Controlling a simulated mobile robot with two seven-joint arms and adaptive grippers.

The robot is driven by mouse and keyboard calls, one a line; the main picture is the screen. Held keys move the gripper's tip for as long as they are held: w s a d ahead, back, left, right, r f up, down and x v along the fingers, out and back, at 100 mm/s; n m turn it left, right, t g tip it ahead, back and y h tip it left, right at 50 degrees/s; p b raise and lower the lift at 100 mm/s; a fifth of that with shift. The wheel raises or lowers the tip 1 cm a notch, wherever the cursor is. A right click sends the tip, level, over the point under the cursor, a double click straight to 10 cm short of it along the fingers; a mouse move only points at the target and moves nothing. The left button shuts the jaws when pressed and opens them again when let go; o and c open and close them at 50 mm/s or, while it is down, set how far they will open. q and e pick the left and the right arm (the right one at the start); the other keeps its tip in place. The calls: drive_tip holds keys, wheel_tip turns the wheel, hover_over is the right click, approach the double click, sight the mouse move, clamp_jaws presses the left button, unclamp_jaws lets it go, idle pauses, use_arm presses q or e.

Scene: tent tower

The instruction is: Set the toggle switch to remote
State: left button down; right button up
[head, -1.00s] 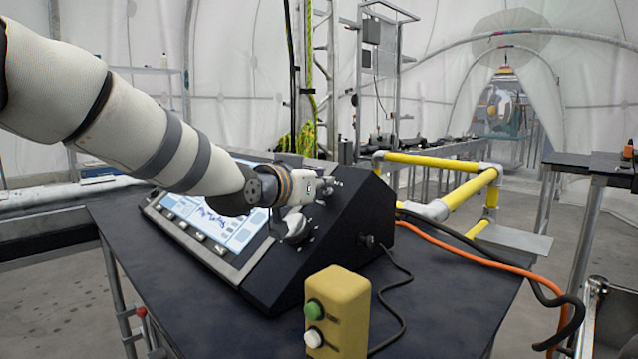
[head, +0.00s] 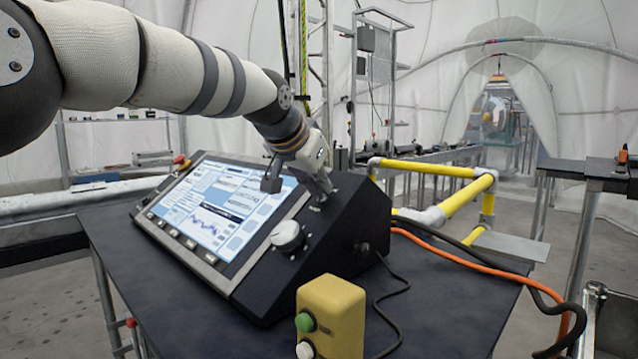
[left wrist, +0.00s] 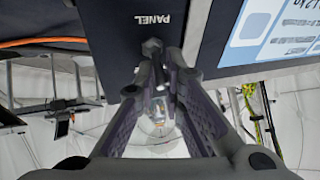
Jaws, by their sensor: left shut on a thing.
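The control console (head: 345,225) stands on a dark table, with a lit screen (head: 215,205) and a round grey knob (head: 287,236) on its sloping face. My left gripper (head: 326,192) is over the upper right part of that face, above the knob. In the left wrist view its fingertips (left wrist: 155,62) are closed around a small dark toggle switch (left wrist: 152,46), below the printed word PANEL. The fingers hide the toggle in the head view, and I cannot tell which position it is set to. My right gripper is not in view.
A yellow button box (head: 340,312) with a green and a white button stands in front of the console. A black cable and an orange cable (head: 465,262) run off to the right. Yellow railing (head: 465,195) stands behind the table.

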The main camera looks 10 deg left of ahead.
use_arm(q)
drive_tip(key=shift+a, duration=0.1)
drive_tip(key=c, duration=1.7)
unclamp_jaws()
drive_tip(key=shift+a, duration=0.1)
drive_tip(key=v, duration=0.7)
drive_tip(key=shift+s+r, duration=0.15)
